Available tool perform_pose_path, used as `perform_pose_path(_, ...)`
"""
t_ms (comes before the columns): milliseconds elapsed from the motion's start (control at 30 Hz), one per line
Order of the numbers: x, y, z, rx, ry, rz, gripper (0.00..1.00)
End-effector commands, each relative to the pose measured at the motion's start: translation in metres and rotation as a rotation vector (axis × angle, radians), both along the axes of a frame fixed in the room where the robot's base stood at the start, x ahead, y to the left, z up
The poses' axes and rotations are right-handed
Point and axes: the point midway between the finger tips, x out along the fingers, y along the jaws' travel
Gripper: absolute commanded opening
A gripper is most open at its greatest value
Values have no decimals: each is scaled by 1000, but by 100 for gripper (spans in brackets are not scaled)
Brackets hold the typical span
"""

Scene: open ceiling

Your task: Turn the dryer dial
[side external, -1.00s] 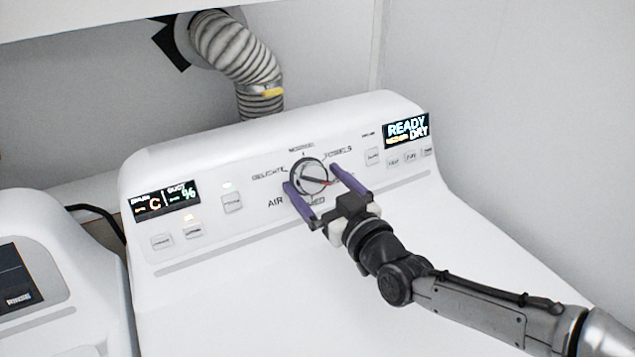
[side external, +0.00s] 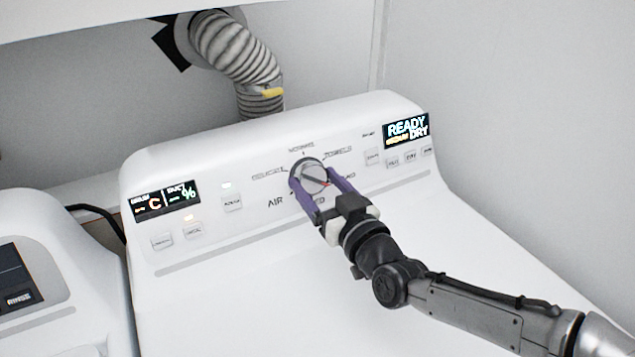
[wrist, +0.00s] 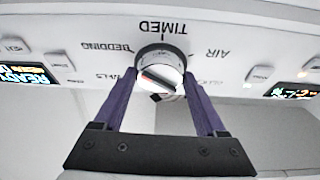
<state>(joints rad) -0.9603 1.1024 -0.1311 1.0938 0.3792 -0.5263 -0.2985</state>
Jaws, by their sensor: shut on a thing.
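The dryer dial (side external: 314,180) is a round silver knob with a dark rim and a red mark, set in the middle of the dryer's sloped control panel (side external: 250,150). Printed labels ring it. My gripper (side external: 314,181) has purple fingers, shut on the dial with one finger on each side. In the wrist view the dial (wrist: 160,72) sits between the tips of my gripper (wrist: 160,80), and the panel lettering appears upside down, with TIMED above the dial. The fingers hide part of the dial's sides and some labels.
A display reading READY DRY (side external: 407,129) is at the panel's right, above several buttons. Another display (side external: 166,200) is at the left. A ribbed duct (side external: 235,55) rises behind the dryer. A second white machine (side external: 50,270) stands at the left. The dryer top is clear.

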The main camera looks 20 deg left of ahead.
Motion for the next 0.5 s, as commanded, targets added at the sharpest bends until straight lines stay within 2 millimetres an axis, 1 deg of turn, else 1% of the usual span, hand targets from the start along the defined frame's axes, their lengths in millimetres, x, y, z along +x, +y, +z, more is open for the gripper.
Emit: perform_pose_path(500,-3,3,0,303,303,-154,18)
